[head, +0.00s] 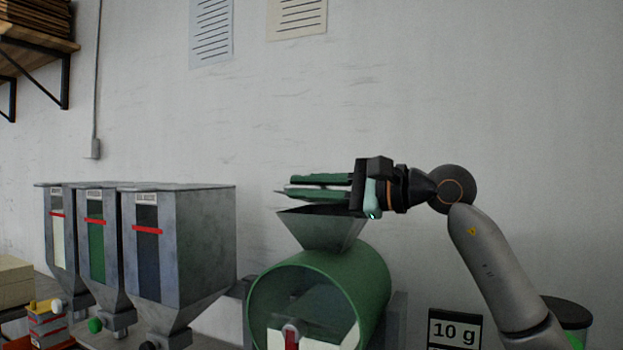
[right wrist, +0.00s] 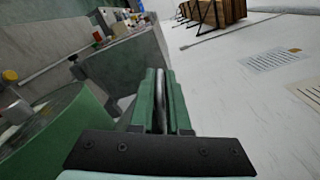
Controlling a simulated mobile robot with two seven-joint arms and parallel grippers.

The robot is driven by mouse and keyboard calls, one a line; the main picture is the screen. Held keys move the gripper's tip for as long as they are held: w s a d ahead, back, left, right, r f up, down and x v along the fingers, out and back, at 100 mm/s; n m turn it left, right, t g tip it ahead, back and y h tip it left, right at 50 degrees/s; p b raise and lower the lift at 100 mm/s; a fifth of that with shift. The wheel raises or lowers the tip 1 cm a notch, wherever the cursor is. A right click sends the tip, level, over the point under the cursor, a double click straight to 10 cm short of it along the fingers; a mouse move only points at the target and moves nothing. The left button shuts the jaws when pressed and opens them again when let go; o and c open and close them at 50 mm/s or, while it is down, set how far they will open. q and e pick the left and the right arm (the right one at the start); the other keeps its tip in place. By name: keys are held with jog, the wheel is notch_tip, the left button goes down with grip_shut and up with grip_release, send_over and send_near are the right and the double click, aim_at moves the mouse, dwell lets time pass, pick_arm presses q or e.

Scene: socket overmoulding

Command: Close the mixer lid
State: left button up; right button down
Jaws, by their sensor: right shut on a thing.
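The mixer is a green drum (head: 345,285) with a clear round front and a grey metal hopper (head: 325,230) on top. The drum also shows at the left of the right wrist view (right wrist: 60,130). My right gripper (head: 318,187) is level just above the hopper's mouth, fingers pointing left. It is shut on a thin grey piece, which I take to be the mixer lid (head: 281,193); its edge shows between the green fingers in the right wrist view (right wrist: 160,100). The fingers hide most of the lid, and I cannot tell its angle exactly. My left gripper is not in view.
Several grey dispensers (head: 205,240) with coloured level windows stand left of the mixer. A scale display reading 10 g (head: 455,328) is at the lower right, near a dark-lidded green container (head: 572,313).

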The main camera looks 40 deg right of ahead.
jog(key=f, duration=0.1)
jog(key=f+n+b, duration=0.1)
jog(key=f, duration=0.1)
jog(key=shift+s+a+f+b, duration=0.1)
jog(key=shift+a+f+b, duration=0.15)
jog(key=shift+b, duration=0.1)
jog(key=shift+f+b, duration=0.4)
jog(key=shift+f, duration=0.15)
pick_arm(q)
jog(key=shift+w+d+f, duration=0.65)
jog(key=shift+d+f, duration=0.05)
pick_arm(e)
jog(key=shift+a+f, duration=0.1)
jog(key=shift+f, duration=0.05)
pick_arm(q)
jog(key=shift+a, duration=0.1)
pick_arm(e)
jog(key=shift+f, duration=0.1)
jog(key=c, duration=0.9)
grip_release()
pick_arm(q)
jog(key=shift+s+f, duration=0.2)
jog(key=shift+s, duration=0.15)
